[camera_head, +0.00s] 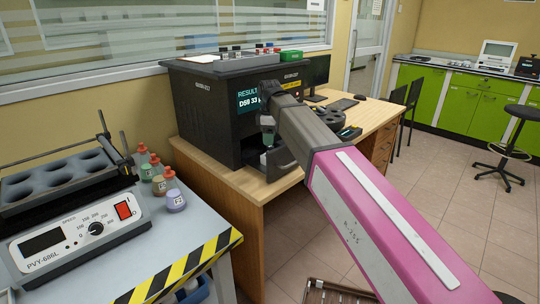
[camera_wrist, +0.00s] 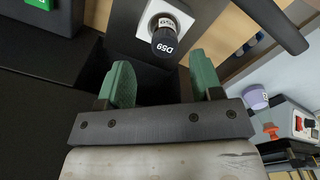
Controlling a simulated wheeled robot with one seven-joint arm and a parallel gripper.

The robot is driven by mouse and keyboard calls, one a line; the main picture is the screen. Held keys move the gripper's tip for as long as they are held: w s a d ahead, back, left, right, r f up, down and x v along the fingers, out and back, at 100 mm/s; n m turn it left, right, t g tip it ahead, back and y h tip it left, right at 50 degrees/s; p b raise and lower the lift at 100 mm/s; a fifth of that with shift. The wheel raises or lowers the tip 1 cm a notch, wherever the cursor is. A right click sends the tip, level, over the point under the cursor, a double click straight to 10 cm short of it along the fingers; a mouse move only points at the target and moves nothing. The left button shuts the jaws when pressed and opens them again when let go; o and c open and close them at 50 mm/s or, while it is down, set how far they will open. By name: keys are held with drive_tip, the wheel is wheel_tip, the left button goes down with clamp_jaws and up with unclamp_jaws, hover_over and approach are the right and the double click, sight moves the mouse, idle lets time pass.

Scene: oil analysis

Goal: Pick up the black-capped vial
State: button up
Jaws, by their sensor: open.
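The black-capped vial (camera_wrist: 167,38), its cap marked D59, stands in a white square holder (camera_wrist: 151,20) at the top middle of the wrist view. My gripper (camera_wrist: 160,75) has two green fingers spread apart with nothing between them. The vial lies just beyond the fingertips, roughly in line with the gap, and appears not touched. In the head view my gripper (camera_head: 268,137) is at the front opening of the black analyzer (camera_head: 205,115). The vial cannot be made out clearly there.
The analyzer's screen (camera_head: 248,100) shows RESULT and D59 33. Its dark housing closes in around my gripper. On the left bench are a stirrer unit (camera_head: 75,240) and several orange-capped bottles (camera_head: 160,180). Wooden desk (camera_head: 378,115) continues behind.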

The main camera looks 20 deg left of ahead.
drive_tip(key=shift+s+d+f, duration=0.15)
drive_tip(key=shift+f, duration=1.3)
drive_tip(key=shift+s+d+f, duration=0.1)
drive_tip(key=shift+d+f, duration=0.05)
drive_tip(key=shift+f, duration=1.25)
drive_tip(key=shift+c, duration=0.3)
drive_tip(key=c, duration=0.9)
